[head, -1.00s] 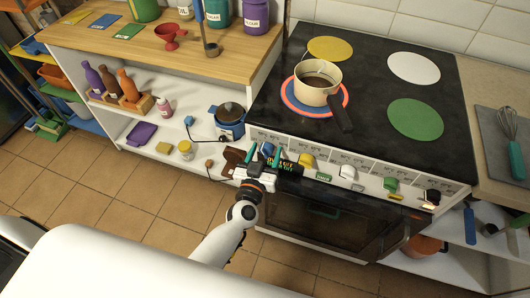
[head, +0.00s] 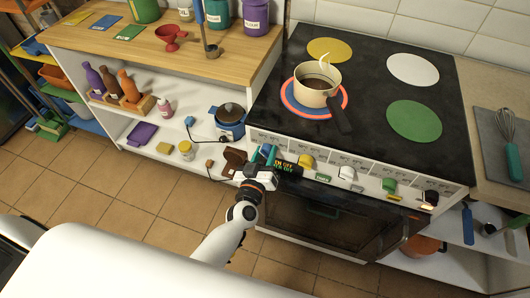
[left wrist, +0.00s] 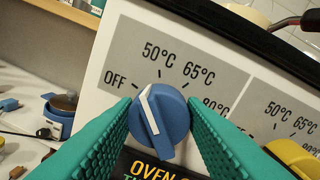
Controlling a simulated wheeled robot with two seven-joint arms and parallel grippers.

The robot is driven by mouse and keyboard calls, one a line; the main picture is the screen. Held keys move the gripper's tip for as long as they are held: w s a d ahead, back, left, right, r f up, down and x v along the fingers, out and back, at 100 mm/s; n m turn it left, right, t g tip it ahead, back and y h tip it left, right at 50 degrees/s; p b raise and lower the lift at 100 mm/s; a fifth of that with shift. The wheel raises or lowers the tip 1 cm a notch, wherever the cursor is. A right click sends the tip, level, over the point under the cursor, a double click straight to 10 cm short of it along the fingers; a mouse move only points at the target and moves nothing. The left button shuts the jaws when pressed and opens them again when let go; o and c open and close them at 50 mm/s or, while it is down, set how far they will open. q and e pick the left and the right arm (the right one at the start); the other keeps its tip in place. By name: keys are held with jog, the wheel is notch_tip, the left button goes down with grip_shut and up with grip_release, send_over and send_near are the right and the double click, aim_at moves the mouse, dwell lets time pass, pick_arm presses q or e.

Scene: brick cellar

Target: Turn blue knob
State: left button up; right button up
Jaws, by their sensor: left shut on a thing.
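The blue knob (left wrist: 160,122) is on the left end of the white stove panel, between the green fingers of my left gripper (left wrist: 163,125). The fingers are shut on its sides. The knob's white pointer is tilted up and left, between the OFF and 50°C marks. In the head view, my left gripper (head: 268,155) is at the front left of the stove and mostly covers the knob. My right gripper is not in view.
A steaming pot (head: 312,96) stands on the red and blue burner, its dark handle toward the front. A yellow knob (head: 306,162) and more knobs line the panel to the right. A dark display (head: 284,168) is just below. A blue cooker (head: 230,121) stands on the left shelf.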

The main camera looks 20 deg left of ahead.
pick_arm(q)
jog(key=n, duration=0.6)
jog(key=shift+n, duration=0.3)
dwell(0.4)
jog(key=o, duration=1)
jog(key=shift+s, duration=0.1)
jog(key=s, duration=1.1)
jog(key=shift+s+r+b, duration=0.25)
jog(key=shift+s+b, duration=0.15)
jog(key=shift+a, duration=0.1)
